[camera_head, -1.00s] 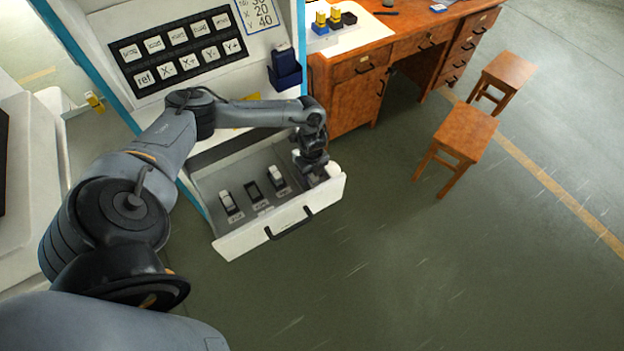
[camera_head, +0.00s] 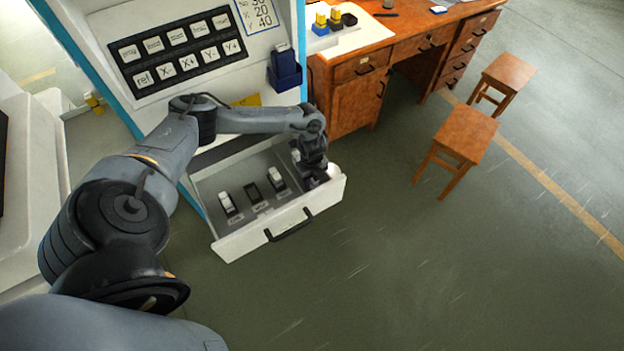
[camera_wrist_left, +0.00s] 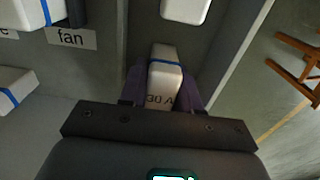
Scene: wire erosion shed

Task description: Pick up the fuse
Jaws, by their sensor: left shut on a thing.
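A white fuse (camera_wrist_left: 165,82) marked "30 A", with a blue band, stands between the purple fingers of my left gripper (camera_wrist_left: 163,95) in the left wrist view. The fingers are shut on its two sides. In the head view my left gripper (camera_head: 314,178) points down into the right end of the open white drawer (camera_head: 246,240). It hides the held fuse there. My right gripper is in neither view.
White fuses (camera_head: 227,203) (camera_head: 277,179) sit in holders in the drawer, with an empty dark holder (camera_head: 253,193) between them. The wrist view shows another white fuse (camera_wrist_left: 185,9) ahead and a "fan" label (camera_wrist_left: 72,38). A wooden desk (camera_head: 350,100) stands behind the drawer.

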